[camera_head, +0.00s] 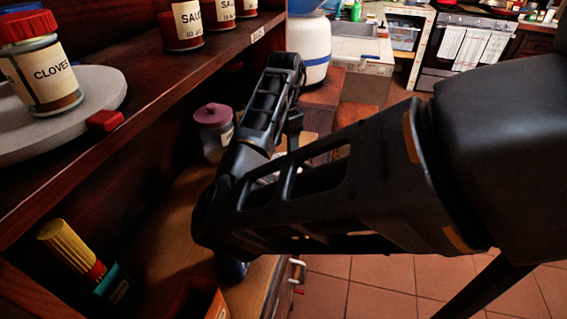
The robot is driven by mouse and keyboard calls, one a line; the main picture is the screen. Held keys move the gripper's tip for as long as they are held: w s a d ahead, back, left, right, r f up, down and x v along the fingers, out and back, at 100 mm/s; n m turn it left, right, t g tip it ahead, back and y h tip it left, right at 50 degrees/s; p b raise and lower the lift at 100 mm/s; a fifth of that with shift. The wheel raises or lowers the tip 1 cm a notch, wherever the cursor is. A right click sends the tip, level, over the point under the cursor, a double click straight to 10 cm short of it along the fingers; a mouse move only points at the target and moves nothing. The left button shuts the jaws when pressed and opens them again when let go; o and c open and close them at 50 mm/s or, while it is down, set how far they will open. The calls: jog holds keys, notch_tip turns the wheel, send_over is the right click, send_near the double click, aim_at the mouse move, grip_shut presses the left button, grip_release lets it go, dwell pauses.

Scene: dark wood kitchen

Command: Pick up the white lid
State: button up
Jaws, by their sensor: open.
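My arm reaches in from the right and bends back over the lower counter. My gripper (294,125) is at its far end, small and dark, hanging down beside the wrist; it is open, and I see nothing held in it. I cannot clearly make out a white lid. A small whitish patch (277,158) shows behind my forearm on the counter, mostly hidden, and I cannot tell whether it is the lid. The gripper is above and slightly right of this patch in the picture.
A pink-lidded jar (213,128) stands left of my forearm. A white container (309,48) stands behind my wrist. The upper shelf (150,108) at left holds a cloves jar (42,75) on a pale grey disc (98,88). Tiled floor (375,285) is open at lower right.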

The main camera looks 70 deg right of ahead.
jog(key=shift+f, duration=1.85)
jog(key=shift+c, duration=0.4)
jog(key=c, duration=1)
